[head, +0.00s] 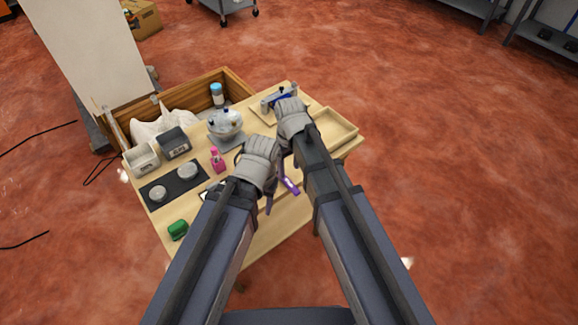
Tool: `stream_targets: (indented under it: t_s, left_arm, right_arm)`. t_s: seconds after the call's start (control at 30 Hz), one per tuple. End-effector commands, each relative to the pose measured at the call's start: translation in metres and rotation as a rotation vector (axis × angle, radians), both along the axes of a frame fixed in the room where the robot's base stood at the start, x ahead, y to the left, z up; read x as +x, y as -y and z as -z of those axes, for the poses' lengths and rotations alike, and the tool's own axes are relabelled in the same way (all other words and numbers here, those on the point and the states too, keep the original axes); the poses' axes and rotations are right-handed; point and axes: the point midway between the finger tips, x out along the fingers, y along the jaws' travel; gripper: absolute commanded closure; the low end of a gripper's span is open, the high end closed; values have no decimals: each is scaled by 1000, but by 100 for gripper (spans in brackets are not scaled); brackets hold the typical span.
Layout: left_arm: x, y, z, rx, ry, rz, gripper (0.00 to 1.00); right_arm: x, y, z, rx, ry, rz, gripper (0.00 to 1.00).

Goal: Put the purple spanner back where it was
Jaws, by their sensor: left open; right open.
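The purple spanner (291,187) shows between my two arms, at the near part of the wooden table (262,238). Part of it is hidden by my grippers, and I cannot tell whether it touches one. My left gripper (260,166) is open, over the middle of the table, just left of the spanner. My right gripper (293,118) is open, further back and above the spanner, near a blue and grey device (278,98) on a board. The fingertips of both grippers are largely hidden.
An empty wooden tray (340,125) is at the right. An open crate (236,84) is behind.

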Motion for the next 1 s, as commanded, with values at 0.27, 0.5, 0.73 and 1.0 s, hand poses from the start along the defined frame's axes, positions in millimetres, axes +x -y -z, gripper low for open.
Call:
stream_targets:
  t_s: [0.27,0.5,0.73,1.0]
  left_arm:
    - [0,0,-50,0,0,0,49]
    - [0,0,-71,0,0,0,49]
    - [0,0,-71,0,0,0,49]
    - [0,0,-71,0,0,0,49]
  right_arm:
    - [0,0,-50,0,0,0,41]
    - [-1,1,-71,0,0,0,41]
    - [-19,4,-71,-11,-5,26,41]
    - [-123,31,-72,-103,-18,262,41]
